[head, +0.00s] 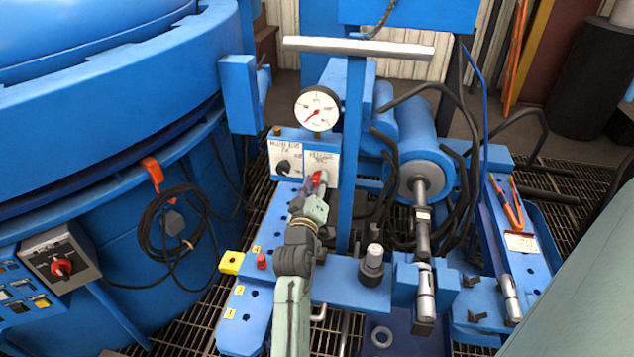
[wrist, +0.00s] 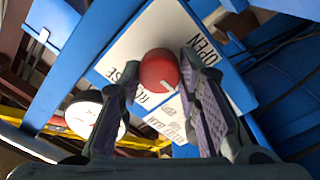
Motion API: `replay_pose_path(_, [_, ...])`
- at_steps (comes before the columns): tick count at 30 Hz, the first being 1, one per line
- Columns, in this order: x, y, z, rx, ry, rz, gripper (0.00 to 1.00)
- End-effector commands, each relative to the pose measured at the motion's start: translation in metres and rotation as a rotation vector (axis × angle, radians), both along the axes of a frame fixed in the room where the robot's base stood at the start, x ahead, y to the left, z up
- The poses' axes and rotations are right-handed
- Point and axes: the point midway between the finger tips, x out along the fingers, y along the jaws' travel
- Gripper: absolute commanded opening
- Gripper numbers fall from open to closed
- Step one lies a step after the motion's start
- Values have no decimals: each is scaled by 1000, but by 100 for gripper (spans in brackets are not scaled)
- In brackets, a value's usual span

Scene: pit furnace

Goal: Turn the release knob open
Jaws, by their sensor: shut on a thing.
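The release knob (wrist: 160,68) is round and red, on a white label plate (wrist: 140,38) with "OPEN" printed on the right side in the wrist view. Other lettering on the left is partly covered. My gripper (wrist: 159,72) has one finger on each side of the knob and is shut on it. A small pale mark shows on the knob's lower face. In the head view, the red knob (head: 317,178) shows just past the tip of my gripper (head: 313,189), which partly hides it and its plate.
A black knob (head: 283,167) sits on the same blue box, to the left. A pressure gauge (head: 317,109) stands just above. A blue post (head: 352,160) rises close on the right, with hoses and a cylinder (head: 411,150) beyond. The big blue furnace (head: 90,130) fills the left.

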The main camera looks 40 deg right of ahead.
Motion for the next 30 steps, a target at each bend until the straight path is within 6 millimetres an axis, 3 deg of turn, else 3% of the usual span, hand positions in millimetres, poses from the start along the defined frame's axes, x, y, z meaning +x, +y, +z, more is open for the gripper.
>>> replay_pose_path(3, [-1,0,-1,1,1,-1,3])
replay_pose_path(4, [-1,0,-1,1,1,-1,32])
replay_pose_path(12, [0,0,0,1,0,-1,50])
replay_pose_path(23, [-2,2,0,0,0,0,51])
replay_pose_path(30, [-25,30,-4,0,4,2,51])
